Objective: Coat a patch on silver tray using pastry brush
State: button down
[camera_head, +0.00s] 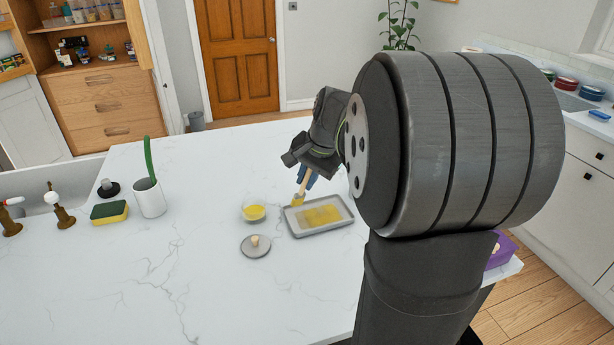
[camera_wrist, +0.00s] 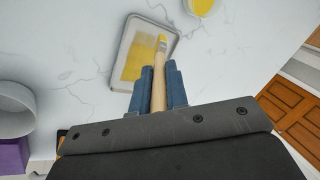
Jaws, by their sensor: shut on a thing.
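My gripper (camera_head: 305,176) is shut on the wooden handle of a pastry brush (camera_head: 301,188). In the wrist view the blue fingers (camera_wrist: 158,90) sit on both sides of the brush handle (camera_wrist: 158,98). The brush's yellow bristles show over the upper right part of the silver tray (camera_wrist: 118,79) in the wrist view; I cannot tell whether they touch it. The silver tray (camera_head: 340,225) lies flat on the counter with a yellow coated patch (camera_head: 322,214) across its middle. A glass bowl of yellow liquid (camera_head: 253,212) stands left of the tray; it also shows in the wrist view (camera_wrist: 201,6).
A round grey lid with a knob (camera_head: 256,246) lies in front of the bowl. A white cup with a green handle (camera_head: 149,197), a sponge (camera_head: 109,212) and a sink are at the left. A purple box (camera_head: 502,250) is at the right. The front left counter is clear.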

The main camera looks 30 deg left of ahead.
aim_at(304, 195)
jog(key=shift+r, duration=0.5)
jog(key=shift+f, duration=3.5)
jog(key=shift+w+d+f, duration=0.55)
jog(key=shift+w+d, duration=2.8)
jog(key=shift+w, duration=0.35)
jog(key=shift+s+a, duration=1.1)
jog(key=shift+a, duration=0.2)
jog(key=shift+s+a, duration=1.05)
jog(key=shift+a, duration=0.3)
jog(key=shift+s+a, duration=1.1)
jog(key=shift+a, duration=0.2)
jog(key=shift+w+a, duration=0.55)
jog(key=shift+w+d, duration=3.6)
jog(key=shift+w, duration=0.25)
notch_tip(304, 195, up, 8)
